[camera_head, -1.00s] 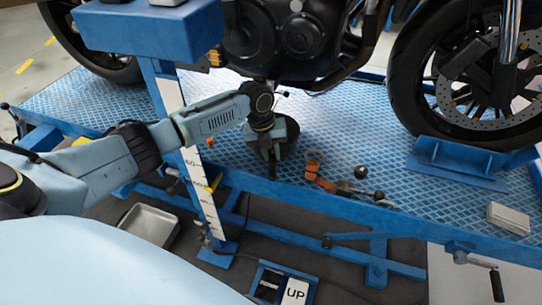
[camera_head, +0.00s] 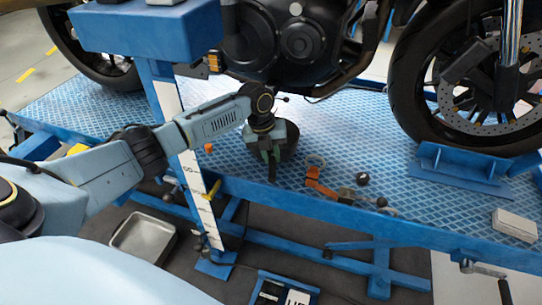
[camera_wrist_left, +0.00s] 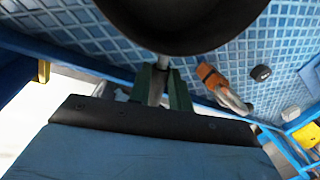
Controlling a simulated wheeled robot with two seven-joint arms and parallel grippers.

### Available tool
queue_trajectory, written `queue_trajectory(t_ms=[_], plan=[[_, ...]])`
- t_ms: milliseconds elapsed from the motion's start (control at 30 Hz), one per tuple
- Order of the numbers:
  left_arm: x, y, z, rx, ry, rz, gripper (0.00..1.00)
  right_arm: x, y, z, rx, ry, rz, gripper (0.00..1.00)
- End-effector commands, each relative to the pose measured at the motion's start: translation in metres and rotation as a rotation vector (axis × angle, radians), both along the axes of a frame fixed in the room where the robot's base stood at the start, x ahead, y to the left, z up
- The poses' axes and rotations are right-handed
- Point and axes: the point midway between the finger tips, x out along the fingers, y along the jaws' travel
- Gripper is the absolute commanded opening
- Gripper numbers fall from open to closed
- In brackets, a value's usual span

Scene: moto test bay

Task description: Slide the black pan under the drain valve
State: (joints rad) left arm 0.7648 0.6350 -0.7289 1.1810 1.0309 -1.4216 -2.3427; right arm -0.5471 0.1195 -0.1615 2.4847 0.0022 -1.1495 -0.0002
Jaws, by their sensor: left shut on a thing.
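The black pan (camera_head: 289,150) is on or just above the blue patterned platform, below the engine; contact cannot be told. It is partly hidden by my left gripper (camera_head: 270,160). In the left wrist view the dark round pan (camera_wrist_left: 185,25) fills the top. There my left gripper (camera_wrist_left: 160,90) has its green fingers closed on the pan's grey handle. The drain valve cannot be made out clearly against the dark underside of the engine (camera_head: 295,45). My right gripper is not in view.
An orange-handled tool (camera_head: 318,184) and a small black knob (camera_head: 362,179) lie right of the pan. A white ruler post (camera_head: 192,180) stands left of it. A wheel chock (camera_head: 465,168) and a pale box (camera_head: 514,225) are farther right. A metal tray (camera_head: 143,238) sits below.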

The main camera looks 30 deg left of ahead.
Motion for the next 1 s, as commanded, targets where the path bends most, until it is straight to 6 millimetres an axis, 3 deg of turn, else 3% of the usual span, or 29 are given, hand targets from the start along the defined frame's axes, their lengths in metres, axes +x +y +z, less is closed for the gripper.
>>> queue_trajectory(t_ms=[1000], plan=[[0.0004, -0.0001, -0.0085, -0.001, -0.001, -0.001, 0.00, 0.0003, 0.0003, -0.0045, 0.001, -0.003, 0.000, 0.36]])
